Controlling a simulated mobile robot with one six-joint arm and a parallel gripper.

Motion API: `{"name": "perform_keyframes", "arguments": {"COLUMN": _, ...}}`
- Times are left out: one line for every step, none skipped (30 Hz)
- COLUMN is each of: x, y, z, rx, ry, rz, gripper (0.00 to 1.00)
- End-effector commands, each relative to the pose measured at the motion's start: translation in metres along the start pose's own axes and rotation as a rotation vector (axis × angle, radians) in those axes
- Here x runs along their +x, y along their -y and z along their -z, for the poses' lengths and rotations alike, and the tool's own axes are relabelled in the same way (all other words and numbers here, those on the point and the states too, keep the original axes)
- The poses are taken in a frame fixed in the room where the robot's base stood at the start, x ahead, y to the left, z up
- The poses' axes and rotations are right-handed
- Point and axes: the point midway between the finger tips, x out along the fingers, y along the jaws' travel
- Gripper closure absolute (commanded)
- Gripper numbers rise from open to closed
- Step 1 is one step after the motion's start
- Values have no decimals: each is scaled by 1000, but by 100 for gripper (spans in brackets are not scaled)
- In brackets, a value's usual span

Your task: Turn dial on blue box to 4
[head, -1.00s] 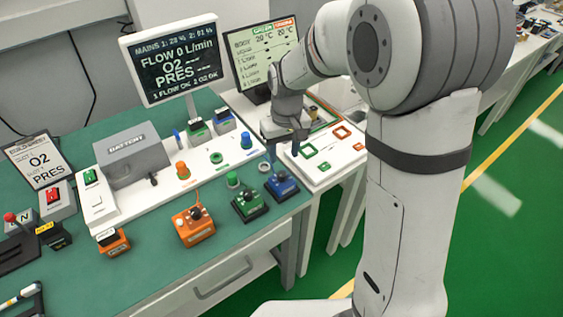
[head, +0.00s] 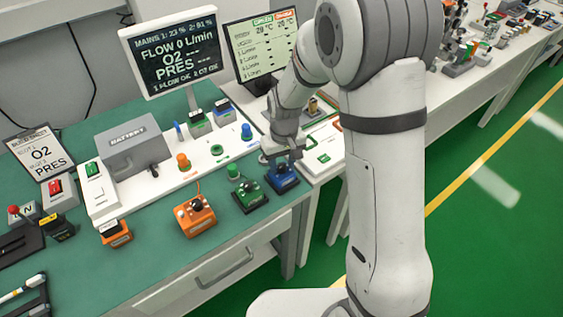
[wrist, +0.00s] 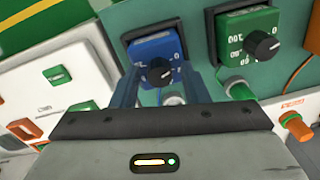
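The blue box (head: 284,182) stands at the right front of the green bench top. In the wrist view its blue face (wrist: 152,48) carries white markings and a black dial (wrist: 160,72) with a pale pointer mark. The markings are too small to read, so I cannot tell which number the dial points at. My gripper (head: 281,157) is just above the blue box in the head view and hides part of it. In the wrist view the fingers (wrist: 161,76) are apart, one to each side of the dial. I cannot tell whether they touch it.
A green box (head: 250,196) with a black dial stands just left of the blue box. An orange box (head: 195,217) is further left. A white panel (head: 205,158) with coloured knobs lies behind. A monitor (head: 170,52) stands at the back. The bench's front edge is close.

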Motion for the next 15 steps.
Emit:
{"name": "perform_keyframes", "arguments": {"x": 0, "y": 0, "z": 0, "rx": 0, "ry": 0, "rz": 0, "gripper": 63}}
{"name": "perform_keyframes", "arguments": {"x": 0, "y": 0, "z": 0, "rx": 0, "ry": 0, "rz": 0, "gripper": 66}}
{"name": "perform_keyframes", "arguments": {"x": 0, "y": 0, "z": 0, "rx": 1, "ry": 0, "rz": 0, "gripper": 69}}
{"name": "perform_keyframes", "arguments": {"x": 0, "y": 0, "z": 0, "rx": 1, "ry": 0, "rz": 0, "gripper": 72}}
{"name": "perform_keyframes", "arguments": {"x": 0, "y": 0, "z": 0, "rx": 1, "ry": 0, "rz": 0, "gripper": 74}}
{"name": "perform_keyframes", "arguments": {"x": 0, "y": 0, "z": 0, "rx": 1, "ry": 0, "rz": 0, "gripper": 77}}
{"name": "perform_keyframes", "arguments": {"x": 0, "y": 0, "z": 0, "rx": 1, "ry": 0, "rz": 0, "gripper": 80}}
{"name": "perform_keyframes", "arguments": {"x": 0, "y": 0, "z": 0, "rx": 1, "ry": 0, "rz": 0, "gripper": 82}}
{"name": "perform_keyframes", "arguments": {"x": 0, "y": 0, "z": 0, "rx": 1, "ry": 0, "rz": 0, "gripper": 86}}
{"name": "perform_keyframes", "arguments": {"x": 0, "y": 0, "z": 0, "rx": 1, "ry": 0, "rz": 0, "gripper": 88}}
{"name": "perform_keyframes", "arguments": {"x": 0, "y": 0, "z": 0, "rx": 1, "ry": 0, "rz": 0, "gripper": 90}}
{"name": "perform_keyframes", "arguments": {"x": 0, "y": 0, "z": 0, "rx": 1, "ry": 0, "rz": 0, "gripper": 94}}
{"name": "perform_keyframes", "arguments": {"x": 0, "y": 0, "z": 0, "rx": 1, "ry": 0, "rz": 0, "gripper": 96}}
{"name": "perform_keyframes", "arguments": {"x": 0, "y": 0, "z": 0, "rx": 1, "ry": 0, "rz": 0, "gripper": 99}}
{"name": "perform_keyframes", "arguments": {"x": 0, "y": 2, "z": 1, "rx": 2, "ry": 0, "rz": 0, "gripper": 99}}
